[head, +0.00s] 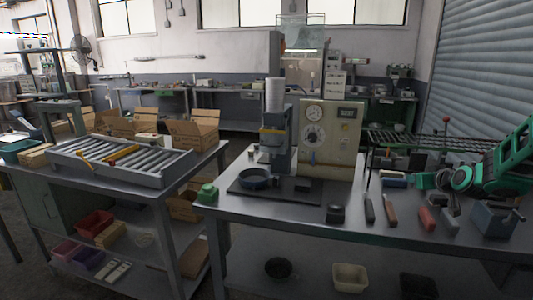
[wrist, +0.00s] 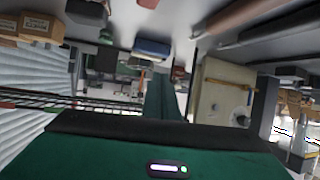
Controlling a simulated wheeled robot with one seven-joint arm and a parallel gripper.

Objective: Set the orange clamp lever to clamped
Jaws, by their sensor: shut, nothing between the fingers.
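The press (head: 275,145) stands on the right-hand table, and a small orange-yellow part (head: 272,131) shows on its front. I take this as the clamp lever, but it is too small to tell its setting. A dark blue round pan (head: 257,178) sits on the plate below the press head. My gripper (head: 437,181) is at the right of the head view, above the table's right part, well apart from the press. It is shut and empty; its fingertips are hard to make out.
A cream panel (head: 330,140) with a gauge and dial stands behind the press. A roller tray (head: 120,163) is on the left table. A black round piece (head: 336,214), several hand tools and a blue-grey box (head: 493,219) lie along the table's front right.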

